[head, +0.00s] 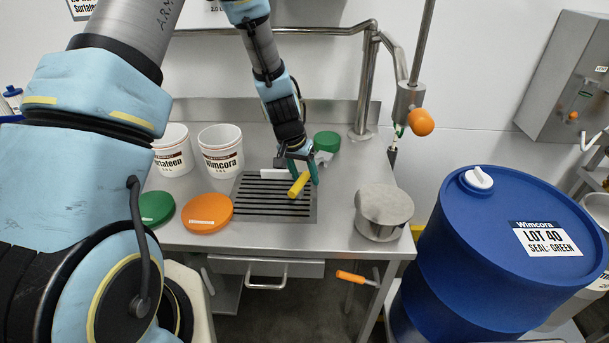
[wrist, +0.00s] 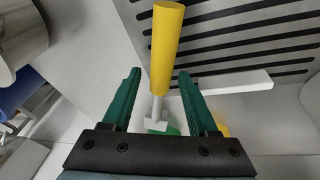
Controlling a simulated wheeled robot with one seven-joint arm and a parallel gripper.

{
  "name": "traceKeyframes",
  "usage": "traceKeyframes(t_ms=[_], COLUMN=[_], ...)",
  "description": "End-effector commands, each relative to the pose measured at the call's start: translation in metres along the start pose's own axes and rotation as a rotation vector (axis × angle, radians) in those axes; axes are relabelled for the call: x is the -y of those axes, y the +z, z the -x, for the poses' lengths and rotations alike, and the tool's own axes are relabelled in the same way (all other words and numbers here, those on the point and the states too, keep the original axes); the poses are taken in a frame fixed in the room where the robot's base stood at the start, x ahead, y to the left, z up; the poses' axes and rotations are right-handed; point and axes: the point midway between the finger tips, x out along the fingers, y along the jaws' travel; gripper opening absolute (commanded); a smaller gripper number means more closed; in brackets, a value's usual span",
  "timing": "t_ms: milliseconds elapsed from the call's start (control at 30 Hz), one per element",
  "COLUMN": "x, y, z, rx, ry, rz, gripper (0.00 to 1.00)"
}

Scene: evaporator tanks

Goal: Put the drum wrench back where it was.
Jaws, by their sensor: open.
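A yellow-handled tool (head: 299,184) with a grey shaft and head is at my gripper, over the slatted drain grate (head: 254,205). The wrist view shows its yellow handle (wrist: 167,45) pointing away and its grey head between the fingers. My gripper (head: 298,171) is open, with its green fingers (wrist: 159,75) on either side of the tool and gaps visible. A second tool with an orange handle (head: 350,277) hangs below the table's front edge. I cannot tell for certain which one is the drum wrench. The blue drum (head: 470,250) stands right of the table.
A white bar (head: 273,173) lies by the grate beside my gripper. Two white tubs (head: 220,150), a green lid (head: 156,207) and an orange lid (head: 208,212) are left. A grey round vessel (head: 383,212) is right. A pipe with an orange knob (head: 420,122) hangs above.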

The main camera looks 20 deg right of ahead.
Motion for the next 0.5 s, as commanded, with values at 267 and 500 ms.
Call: traceKeyframes(t_ms=[267, 500], x=[-0.001, 0.0], y=[-0.001, -0.002], z=[0.005, 0.037], rx=[0.0, -0.005], ry=[0.0, -0.002], rz=[-0.001, -0.002], gripper=[0.59, 0.59])
